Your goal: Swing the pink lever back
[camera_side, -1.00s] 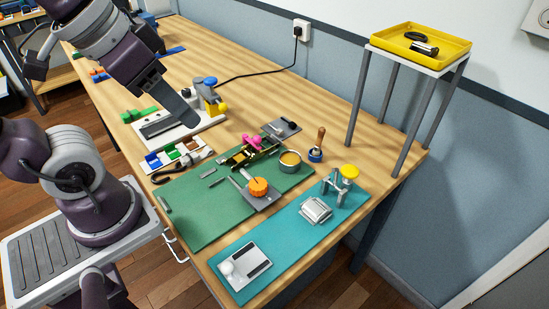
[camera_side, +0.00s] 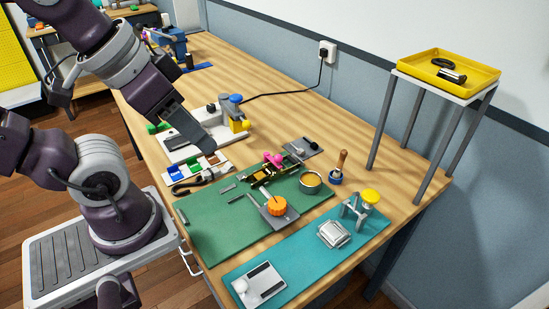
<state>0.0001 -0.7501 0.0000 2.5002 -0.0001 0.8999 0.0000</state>
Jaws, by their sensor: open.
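The pink lever (camera_side: 273,158) shows as a small pink piece at the back of a dark and gold device (camera_side: 266,173) near the back edge of the green mat. It is too small to tell its exact angle. My gripper (camera_side: 206,146) points down and to the right from the upper left. Its tip appears above the front of the white board, to the left of the pink lever and apart from it. The jaws hold nothing visible. The gap between the fingers is hard to see from this side.
The green mat (camera_side: 215,240) also bears an orange knob (camera_side: 277,206) on a grey plate and a round tin (camera_side: 311,180). The white board (camera_side: 188,152) with a blue-topped fixture (camera_side: 236,99) lies behind. A wooden-handled stamp (camera_side: 338,168) stands right.

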